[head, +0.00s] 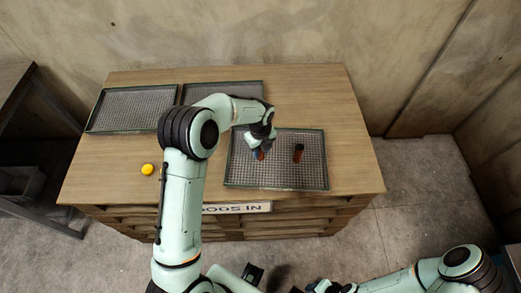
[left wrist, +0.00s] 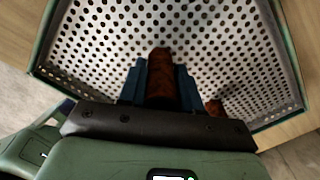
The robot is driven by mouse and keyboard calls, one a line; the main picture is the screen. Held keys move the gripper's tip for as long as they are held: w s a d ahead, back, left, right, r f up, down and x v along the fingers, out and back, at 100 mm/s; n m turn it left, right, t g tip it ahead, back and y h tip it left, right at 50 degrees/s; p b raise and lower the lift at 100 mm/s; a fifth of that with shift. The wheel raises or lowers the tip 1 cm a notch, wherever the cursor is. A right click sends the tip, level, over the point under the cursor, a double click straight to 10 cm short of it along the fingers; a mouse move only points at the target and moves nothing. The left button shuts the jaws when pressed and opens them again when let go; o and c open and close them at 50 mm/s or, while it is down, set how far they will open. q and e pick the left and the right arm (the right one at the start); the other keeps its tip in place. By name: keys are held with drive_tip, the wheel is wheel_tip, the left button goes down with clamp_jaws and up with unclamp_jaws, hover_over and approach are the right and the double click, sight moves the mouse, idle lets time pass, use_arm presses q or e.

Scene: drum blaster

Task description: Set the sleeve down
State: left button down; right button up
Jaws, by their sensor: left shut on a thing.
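My left gripper (head: 257,154) is over the right-hand perforated tray (head: 275,185). In the left wrist view its blue fingers (left wrist: 161,85) are shut on a rusty brown sleeve (left wrist: 161,62), which shows as a small reddish bit in the head view (head: 262,155). I cannot tell whether the sleeve touches the tray floor; its lower part is hidden by the gripper. A second rusty piece with a dark top (head: 298,154) stands in the same tray, to the right of the gripper. My right gripper (head: 318,287) is at the bottom edge, partly cut off, its jaws unclear.
Two more mesh trays, one at the back left (head: 130,108) and one at the back middle (head: 222,90), look empty. A yellow ball-like thing (head: 147,169) lies on the wooden top (head: 110,170) at the left. The right part of the top is clear.

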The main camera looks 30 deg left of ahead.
use_arm(q)
drive_tip(key=shift+f, duration=0.25)
drive_tip(key=c, duration=0.8)
unclamp_jaws()
wheel_tip(320, 180, up, 12)
drive_tip(key=shift+r+p, duration=0.15)
drive_tip(key=shift+p, duration=0.3)
